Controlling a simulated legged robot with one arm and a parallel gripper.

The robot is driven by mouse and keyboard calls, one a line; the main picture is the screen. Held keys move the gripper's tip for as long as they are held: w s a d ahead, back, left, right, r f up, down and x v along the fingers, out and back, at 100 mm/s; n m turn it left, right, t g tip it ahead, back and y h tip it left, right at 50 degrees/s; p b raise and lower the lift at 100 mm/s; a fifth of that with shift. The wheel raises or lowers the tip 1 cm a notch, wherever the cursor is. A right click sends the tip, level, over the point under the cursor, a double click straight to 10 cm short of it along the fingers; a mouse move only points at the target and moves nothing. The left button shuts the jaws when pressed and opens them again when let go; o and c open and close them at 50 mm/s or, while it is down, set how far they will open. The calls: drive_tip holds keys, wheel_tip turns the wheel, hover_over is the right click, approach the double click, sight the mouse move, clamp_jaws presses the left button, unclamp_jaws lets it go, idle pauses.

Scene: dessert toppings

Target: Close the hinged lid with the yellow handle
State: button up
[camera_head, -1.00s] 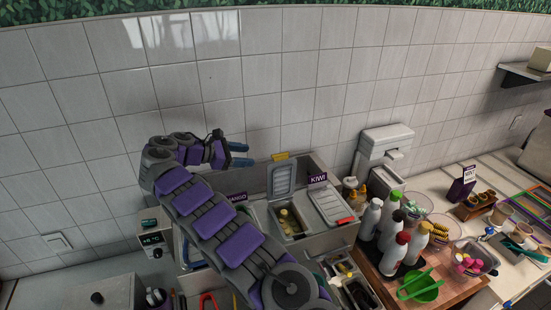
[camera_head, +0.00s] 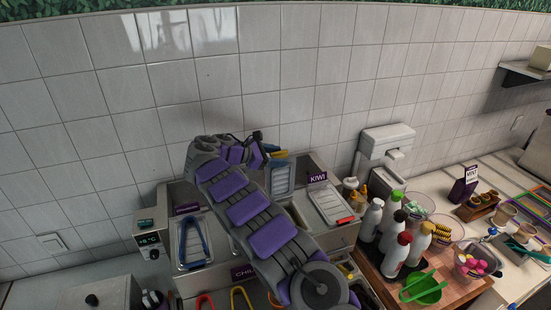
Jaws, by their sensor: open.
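The hinged lid (camera_head: 282,178) stands open and upright at the back of the topping station, left of the KIWI sign. Its yellow handle (camera_head: 279,154) is at its top edge. My purple and grey arm hides the lid's left part and much of the compartment below.
A closed lid with a red handle (camera_head: 346,220) lies to the right by the KIWI sign (camera_head: 317,178). Bottles (camera_head: 370,217) crowd the right. The tiled wall (camera_head: 200,90) is close behind.

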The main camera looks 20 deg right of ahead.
drive_tip(key=shift+d, duration=0.15)
drive_tip(key=shift+d, duration=0.15)
drive_tip(key=c, duration=0.3)
clamp_jaws()
drive_tip(key=shift+s+r+b, duration=0.1)
drive_tip(key=shift+s+b, duration=0.05)
drive_tip(key=shift+b, duration=0.25)
idle(0.5)
drive_tip(key=shift+s, duration=0.1)
